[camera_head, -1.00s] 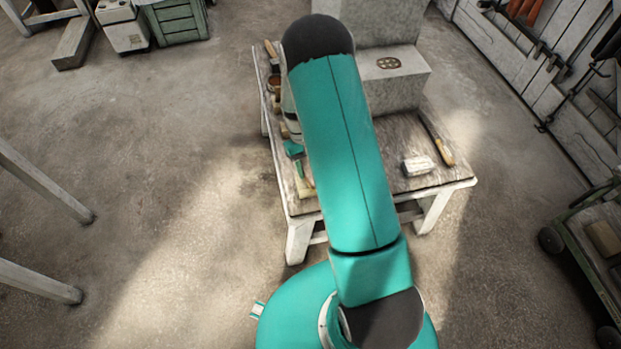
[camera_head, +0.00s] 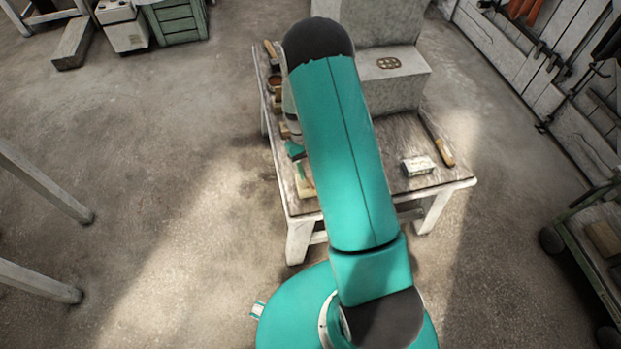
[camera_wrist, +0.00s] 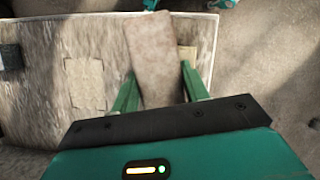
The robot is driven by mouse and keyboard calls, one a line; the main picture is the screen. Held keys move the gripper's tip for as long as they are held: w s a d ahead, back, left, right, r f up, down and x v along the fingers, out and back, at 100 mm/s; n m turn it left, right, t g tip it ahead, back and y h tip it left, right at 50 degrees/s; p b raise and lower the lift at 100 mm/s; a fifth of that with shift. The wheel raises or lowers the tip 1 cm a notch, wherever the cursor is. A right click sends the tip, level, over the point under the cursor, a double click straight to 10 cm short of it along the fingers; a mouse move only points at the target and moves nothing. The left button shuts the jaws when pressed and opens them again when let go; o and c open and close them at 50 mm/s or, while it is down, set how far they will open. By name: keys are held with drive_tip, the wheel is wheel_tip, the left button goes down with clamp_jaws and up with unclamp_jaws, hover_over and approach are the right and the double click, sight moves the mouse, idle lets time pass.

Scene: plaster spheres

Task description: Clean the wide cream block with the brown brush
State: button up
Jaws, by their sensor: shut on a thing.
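In the wrist view my gripper (camera_wrist: 159,70) has its two green fingers closed on the sides of a brown, block-shaped thing, which looks like the brown brush (camera_wrist: 150,42). Its bristles are not visible. A flat, wide cream piece (camera_wrist: 86,83), probably the wide cream block, lies on the table left of the fingers, apart from the held brush.
A smaller cream piece (camera_wrist: 187,53) lies by the right finger. A dark grey block (camera_wrist: 10,57) lies at the wrist view's left. On the wooden table (camera_head: 400,135) are a pale block (camera_head: 418,166), a wooden-handled tool (camera_head: 442,150) and a big grey block (camera_head: 390,85).

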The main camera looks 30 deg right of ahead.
drive_tip(key=shift+f, duration=0.2)
drive_tip(key=shift+w, duration=0.1)
drive_tip(key=shift+w, duration=1.05)
drive_tip(key=shift+s, duration=0.1)
drive_tip(key=shift+s, duration=2.15)
drive_tip(key=shift+w, duration=0.1)
drive_tip(key=shift+w, duration=2.15)
